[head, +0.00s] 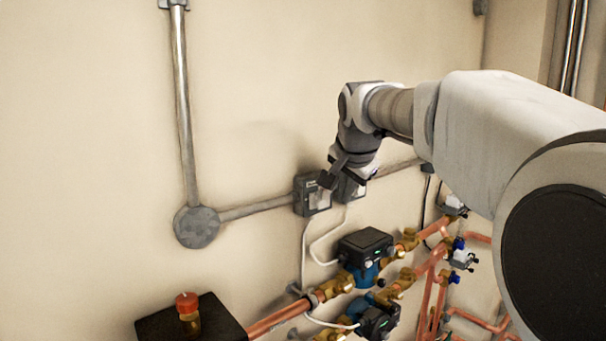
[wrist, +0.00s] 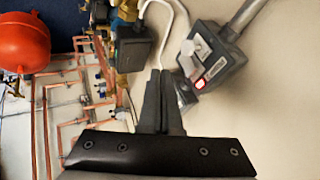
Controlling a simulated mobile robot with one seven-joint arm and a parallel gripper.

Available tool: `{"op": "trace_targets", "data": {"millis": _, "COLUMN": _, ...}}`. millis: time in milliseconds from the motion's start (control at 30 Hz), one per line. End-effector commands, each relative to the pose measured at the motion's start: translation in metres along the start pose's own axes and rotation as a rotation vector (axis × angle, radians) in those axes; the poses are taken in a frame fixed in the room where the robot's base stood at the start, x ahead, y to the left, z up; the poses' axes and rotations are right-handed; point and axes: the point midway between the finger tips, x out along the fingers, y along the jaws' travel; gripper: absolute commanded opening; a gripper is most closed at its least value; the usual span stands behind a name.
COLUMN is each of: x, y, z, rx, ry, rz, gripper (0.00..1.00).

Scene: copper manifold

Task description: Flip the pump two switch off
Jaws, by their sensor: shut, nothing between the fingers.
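Two grey switch boxes are mounted side by side on the wall conduit. In the head view the left box (head: 312,199) shows a pale front, and the right box (head: 352,190) is partly hidden behind my gripper. I cannot read which one is pump two. My gripper (head: 329,181) is shut and empty, at the boxes' upper front. In the wrist view my closed fingers (wrist: 162,75) lie beside a switch box (wrist: 212,58) with a pale label and a small red-framed mark. Part of another grey box (wrist: 184,92) shows behind the fingers. Contact and switch positions cannot be told.
Below the boxes are a black-topped pump (head: 365,242), a second pump (head: 378,321) and copper pipes (head: 280,318). White cables hang from the boxes. A round junction box (head: 197,227) is at left. A red tank (wrist: 24,42) shows in the wrist view.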

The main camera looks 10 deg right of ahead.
Motion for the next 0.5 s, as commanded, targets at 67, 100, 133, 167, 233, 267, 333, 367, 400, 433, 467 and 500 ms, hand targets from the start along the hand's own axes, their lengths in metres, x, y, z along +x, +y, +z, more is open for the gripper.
{"op": "trace_targets", "data": {"millis": 67, "x": 0.010, "y": -0.007, "z": -0.001, "rx": -0.002, "ry": -0.002, "rz": 0.000, "gripper": 0.00}}
{"op": "trace_targets", "data": {"millis": 100, "x": 0.012, "y": -0.014, "z": -0.002, "rx": -0.001, "ry": -0.002, "rz": -0.001, "gripper": 0.00}}
{"op": "trace_targets", "data": {"millis": 133, "x": 0.013, "y": -0.018, "z": -0.002, "rx": -0.002, "ry": -0.002, "rz": -0.001, "gripper": 0.00}}
{"op": "trace_targets", "data": {"millis": 167, "x": 0.015, "y": -0.021, "z": -0.002, "rx": -0.002, "ry": -0.002, "rz": -0.001, "gripper": 0.00}}
{"op": "trace_targets", "data": {"millis": 233, "x": 0.018, "y": -0.028, "z": -0.002, "rx": -0.001, "ry": -0.002, "rz": -0.001, "gripper": 0.00}}
{"op": "trace_targets", "data": {"millis": 267, "x": 0.019, "y": -0.030, "z": -0.002, "rx": -0.001, "ry": -0.001, "rz": -0.001, "gripper": 0.00}}
{"op": "trace_targets", "data": {"millis": 333, "x": 0.021, "y": -0.034, "z": -0.002, "rx": 0.000, "ry": -0.001, "rz": -0.001, "gripper": 0.00}}
{"op": "trace_targets", "data": {"millis": 367, "x": 0.022, "y": -0.035, "z": -0.002, "rx": 0.000, "ry": -0.001, "rz": -0.001, "gripper": 0.00}}
{"op": "trace_targets", "data": {"millis": 400, "x": 0.022, "y": -0.036, "z": -0.002, "rx": 0.000, "ry": 0.000, "rz": -0.001, "gripper": 0.00}}
{"op": "trace_targets", "data": {"millis": 433, "x": 0.023, "y": -0.037, "z": -0.002, "rx": 0.000, "ry": 0.000, "rz": -0.001, "gripper": 0.00}}
{"op": "trace_targets", "data": {"millis": 467, "x": 0.023, "y": -0.037, "z": -0.002, "rx": 0.000, "ry": 0.000, "rz": -0.001, "gripper": 0.00}}
{"op": "trace_targets", "data": {"millis": 500, "x": 0.023, "y": -0.037, "z": -0.002, "rx": 0.000, "ry": 0.000, "rz": -0.001, "gripper": 0.00}}
